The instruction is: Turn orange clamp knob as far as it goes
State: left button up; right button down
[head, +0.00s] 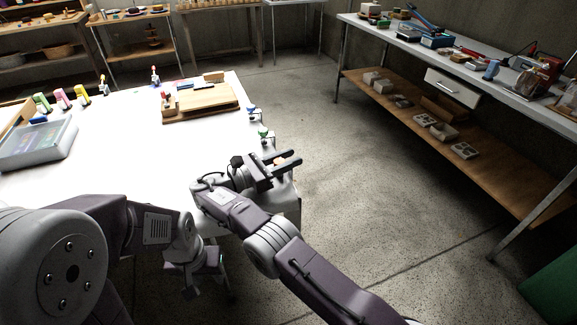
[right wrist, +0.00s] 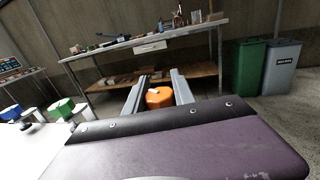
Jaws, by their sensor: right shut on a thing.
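The orange clamp knob (right wrist: 159,97) shows in the right wrist view between the two fingers of my right gripper (right wrist: 158,92). My right gripper is shut on the knob, with a finger on either side of it. In the head view my right gripper (head: 284,163) is at the right edge of the white table, fingers pointing right. The orange knob cannot be made out there. My left gripper (head: 193,283) hangs low in front of the table, partly hidden by my arm; its jaws are unclear.
A blue clamp (head: 252,112) and a green clamp (head: 265,134) sit along the right edge of the white table (head: 110,190). A wooden board (head: 200,103) and a grey case (head: 38,143) lie on it. A long workbench (head: 440,45) stands at right. The floor between is clear.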

pick_arm(q)
jog(key=shift+f, duration=0.45)
pick_arm(e)
jog(key=shift+g, duration=0.3)
pick_arm(q)
jog(key=shift+w, duration=0.1)
pick_arm(e)
jog(key=c, duration=1.1)
grip_release()
pick_arm(q)
jog(key=shift+a+r, duration=0.1)
